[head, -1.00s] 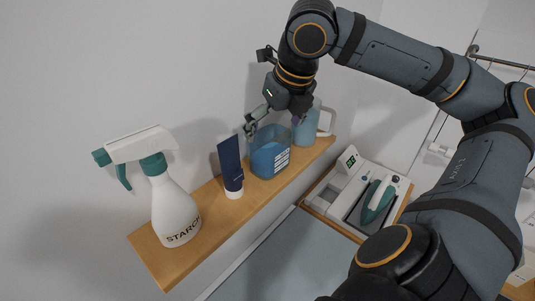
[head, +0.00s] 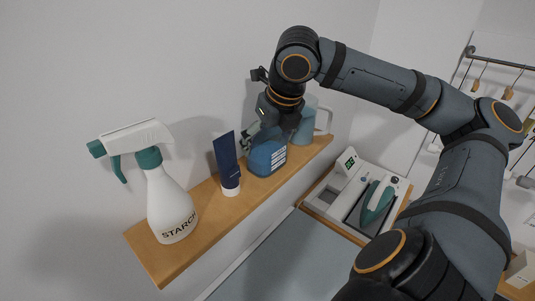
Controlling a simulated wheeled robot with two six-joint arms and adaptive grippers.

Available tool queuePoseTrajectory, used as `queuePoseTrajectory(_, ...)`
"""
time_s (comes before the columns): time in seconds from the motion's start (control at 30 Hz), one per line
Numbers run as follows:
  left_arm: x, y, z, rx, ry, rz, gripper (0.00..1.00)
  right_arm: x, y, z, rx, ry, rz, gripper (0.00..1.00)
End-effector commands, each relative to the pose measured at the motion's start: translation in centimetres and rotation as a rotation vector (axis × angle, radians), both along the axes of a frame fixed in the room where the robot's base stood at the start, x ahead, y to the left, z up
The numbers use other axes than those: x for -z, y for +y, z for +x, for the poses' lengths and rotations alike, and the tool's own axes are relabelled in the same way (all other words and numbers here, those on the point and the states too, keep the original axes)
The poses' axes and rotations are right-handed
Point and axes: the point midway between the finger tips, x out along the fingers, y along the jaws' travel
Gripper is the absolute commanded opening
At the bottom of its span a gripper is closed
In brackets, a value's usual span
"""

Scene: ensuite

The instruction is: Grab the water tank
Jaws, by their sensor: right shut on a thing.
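The water tank, a translucent blue box-like container (head: 267,158) with a small printed label, stands upright on the wooden wall shelf. My right gripper (head: 264,133) reaches down over it from above and is shut on its upper part. One finger shows at the tank's left upper edge; the other is hidden behind the gripper body and the tank. My left gripper is not in view.
On the shelf (head: 155,252) stand a white starch spray bottle (head: 168,205), a dark blue tube (head: 227,163) close left of the tank, and a bluish jug (head: 306,122) close behind. An iron (head: 377,200) in its station sits at lower right.

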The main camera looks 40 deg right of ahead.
Motion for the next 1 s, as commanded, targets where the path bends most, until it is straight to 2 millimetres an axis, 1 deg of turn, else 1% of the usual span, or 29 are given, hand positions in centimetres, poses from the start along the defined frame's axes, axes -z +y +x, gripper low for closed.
queuePoseTrajectory(0.03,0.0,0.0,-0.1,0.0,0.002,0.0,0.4,0.0,0.0,0.0,0.0,0.0,0.0,0.54)
queuePoseTrajectory(0.1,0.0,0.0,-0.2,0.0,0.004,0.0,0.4,0.0,0.0,0.0,0.001,-0.001,0.0,0.46)
queuePoseTrajectory(0.37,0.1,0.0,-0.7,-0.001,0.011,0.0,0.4,0.0,0.0,0.0,0.0,0.0,0.0,0.46)
queuePoseTrajectory(0.57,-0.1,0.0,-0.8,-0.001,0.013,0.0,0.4,-0.5,-0.1,0.0,0.001,0.002,-0.003,0.46)
queuePoseTrajectory(0.77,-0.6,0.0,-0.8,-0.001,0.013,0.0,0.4,-1.7,-0.3,-0.1,0.001,0.004,-0.004,0.46)
queuePoseTrajectory(0.93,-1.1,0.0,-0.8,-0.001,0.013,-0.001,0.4,-3.1,-0.2,0.0,0.003,0.002,-0.007,0.46)
queuePoseTrajectory(0.97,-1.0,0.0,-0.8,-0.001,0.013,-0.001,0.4,-3.4,-0.1,-0.1,0.003,0.0,-0.005,0.46)
queuePoseTrajectory(1.0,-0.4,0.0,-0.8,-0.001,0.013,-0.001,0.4,-3.6,-0.2,-0.4,0.001,-0.006,0.0,0.46)
